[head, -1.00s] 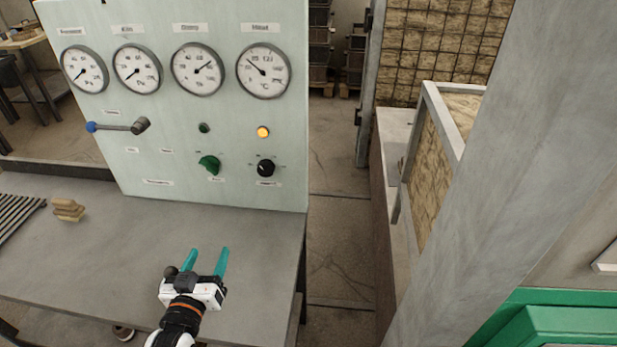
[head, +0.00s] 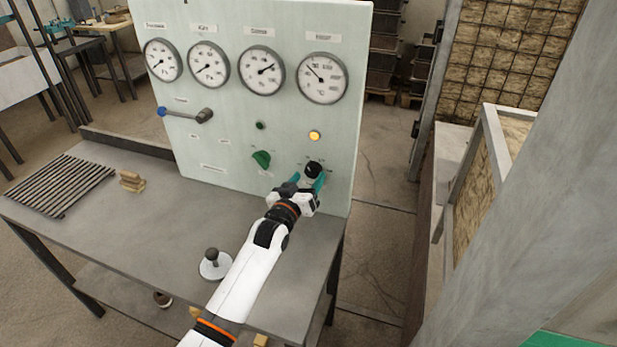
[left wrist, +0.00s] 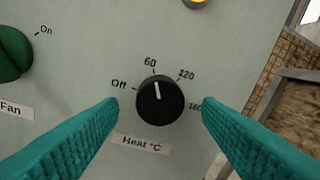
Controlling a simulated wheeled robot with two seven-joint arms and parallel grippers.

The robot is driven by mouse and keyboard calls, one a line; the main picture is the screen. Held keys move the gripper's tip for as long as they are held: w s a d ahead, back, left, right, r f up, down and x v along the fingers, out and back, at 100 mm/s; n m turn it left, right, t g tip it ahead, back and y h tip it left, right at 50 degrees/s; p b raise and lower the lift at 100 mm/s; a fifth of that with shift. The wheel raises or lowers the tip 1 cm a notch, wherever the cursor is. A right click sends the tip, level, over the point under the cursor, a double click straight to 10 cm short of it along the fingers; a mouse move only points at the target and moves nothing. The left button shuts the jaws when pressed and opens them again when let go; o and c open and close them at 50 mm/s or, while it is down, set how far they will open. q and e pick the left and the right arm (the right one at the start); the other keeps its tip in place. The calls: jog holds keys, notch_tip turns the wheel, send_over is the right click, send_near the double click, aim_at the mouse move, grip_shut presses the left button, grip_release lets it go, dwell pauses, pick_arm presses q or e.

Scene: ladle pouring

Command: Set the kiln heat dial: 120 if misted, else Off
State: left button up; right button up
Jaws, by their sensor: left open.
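The kiln heat dial (left wrist: 160,103) is a black round knob labelled "Heat °C" on the pale green panel. Its white pointer is up, at about the 60 mark; Off is left, 120 and 180 are right. It also shows in the head view (head: 313,169). My left gripper (head: 307,180) is at the dial, open, its teal fingers on either side of the knob. In the left wrist view a gap shows between each finger and the knob; contact is not visible. I see nothing that I can tell is misted. My right gripper is out of view.
The panel (head: 225,120) has several gauges, a lit amber lamp (head: 314,135), a green fan knob (head: 261,159) and a blue-tipped lever (head: 185,114). A grey table (head: 150,230) below holds a rack (head: 60,185), small blocks (head: 131,181) and a round-based handled item (head: 214,264).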

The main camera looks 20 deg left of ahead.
pick_arm(q)
jog(key=shift+w, duration=0.55)
jog(key=c, duration=1)
